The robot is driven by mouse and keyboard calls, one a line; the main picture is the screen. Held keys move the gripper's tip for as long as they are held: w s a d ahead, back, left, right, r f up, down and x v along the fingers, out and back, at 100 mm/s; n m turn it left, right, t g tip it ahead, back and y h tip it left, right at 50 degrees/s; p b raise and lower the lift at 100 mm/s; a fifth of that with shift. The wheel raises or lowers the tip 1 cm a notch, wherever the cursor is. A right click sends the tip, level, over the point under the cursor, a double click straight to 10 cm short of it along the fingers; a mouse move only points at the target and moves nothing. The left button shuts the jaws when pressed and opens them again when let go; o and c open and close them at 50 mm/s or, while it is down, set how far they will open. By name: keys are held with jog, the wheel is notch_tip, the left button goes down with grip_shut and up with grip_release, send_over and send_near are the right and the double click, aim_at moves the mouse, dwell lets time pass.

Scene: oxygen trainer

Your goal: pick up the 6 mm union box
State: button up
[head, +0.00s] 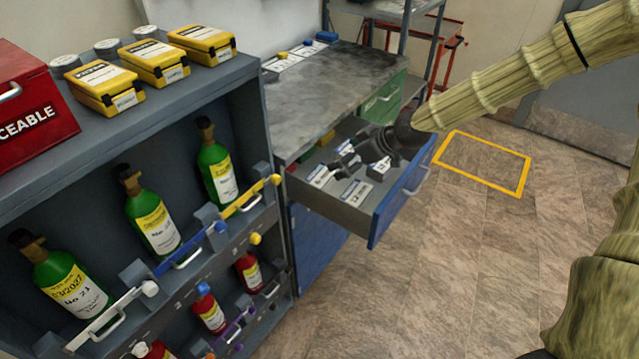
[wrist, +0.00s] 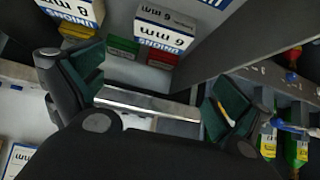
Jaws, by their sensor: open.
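The 6 mm union box (wrist: 165,32) is white with a blue label band, its print upside down in the wrist view. It lies inside the open blue drawer (head: 398,205), beyond my gripper's fingertips and apart from them. My gripper (wrist: 153,92) is open, its two dark green finger pads wide apart with no box between them. In the head view my gripper (head: 365,163) reaches down into the drawer and hides part of its contents; I cannot pick out the 6 mm box there.
An 8 mm box (wrist: 75,20) lies beside it, and a 12 mm box (head: 355,192) lies near the drawer's front. Green and red pieces (wrist: 122,52) are close by. The drawer walls and the bottle rack (head: 195,85) on the left bound the space. The floor at right is clear.

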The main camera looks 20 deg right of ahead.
aim_at(322, 175)
jog(key=shift+w+a+f+b, duration=0.4)
jog(key=shift+w+f+b, duration=0.1)
jog(key=shift+f, duration=0.75)
jog(key=shift+w+a+f+b, duration=0.4)
jog(key=shift+w+a+f, duration=0.1)
jog(key=shift+f, duration=0.8)
jog(key=shift+w+a+f+b, duration=0.35)
jog(key=shift+w+f+b, duration=0.15)
jog(key=shift+f, duration=0.75)
jog(key=shift+w+r+p+x, duration=0.15)
jog(key=shift+p+x, duration=0.05)
jog(key=shift+x, duration=0.65)
jog(key=shift+w+r+p+x, duration=0.1)
jog(key=shift+w+p+x, duration=0.05)
jog(key=shift+x, duration=1.65)
jog(key=c, duration=1)
jog(key=shift+o, duration=0.2)
